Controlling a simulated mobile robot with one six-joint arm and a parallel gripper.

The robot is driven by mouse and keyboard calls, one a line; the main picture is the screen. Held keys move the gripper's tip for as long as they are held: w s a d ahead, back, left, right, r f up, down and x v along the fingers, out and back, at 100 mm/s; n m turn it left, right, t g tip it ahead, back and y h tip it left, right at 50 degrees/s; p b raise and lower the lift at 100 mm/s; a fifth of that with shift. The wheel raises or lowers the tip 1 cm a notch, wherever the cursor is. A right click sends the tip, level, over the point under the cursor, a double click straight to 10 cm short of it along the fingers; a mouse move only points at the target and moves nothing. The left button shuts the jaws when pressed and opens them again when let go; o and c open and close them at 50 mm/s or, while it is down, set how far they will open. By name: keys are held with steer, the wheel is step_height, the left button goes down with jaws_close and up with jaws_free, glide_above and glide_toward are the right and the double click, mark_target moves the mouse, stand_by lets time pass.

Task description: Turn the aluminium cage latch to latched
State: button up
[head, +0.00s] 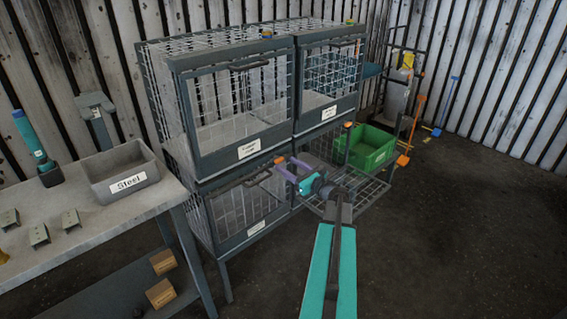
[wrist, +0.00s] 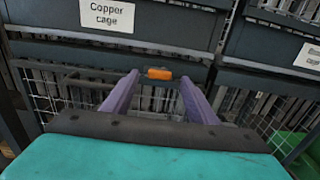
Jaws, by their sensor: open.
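The lower left cage (head: 225,212) stands below the cage labelled "Copper cage" in the wrist view (wrist: 107,15). Its own label (head: 256,227) is too small to read, so I cannot confirm that it is the aluminium cage. An orange latch handle (head: 281,160) sits at the top right of its front; in the wrist view the orange handle (wrist: 158,73) lies roughly horizontal. My gripper (head: 289,168) has purple fingers, open and empty, pointing at this handle. In the wrist view, the handle appears between the fingertips (wrist: 158,80); contact cannot be told.
The lower right cage front is folded down as a wire shelf (head: 372,197), near a green bin (head: 370,150). Another orange latch (head: 349,124) is beside it. A workbench (head: 85,238) with a "Steel" tray (head: 122,170) stands left. The floor at right (head: 475,230) is clear.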

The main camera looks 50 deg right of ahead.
mark_target(281, 160)
steer(key=shift+w+d, duration=0.1)
steer(key=shift+w, duration=1.45)
steer(key=c, duration=1.1)
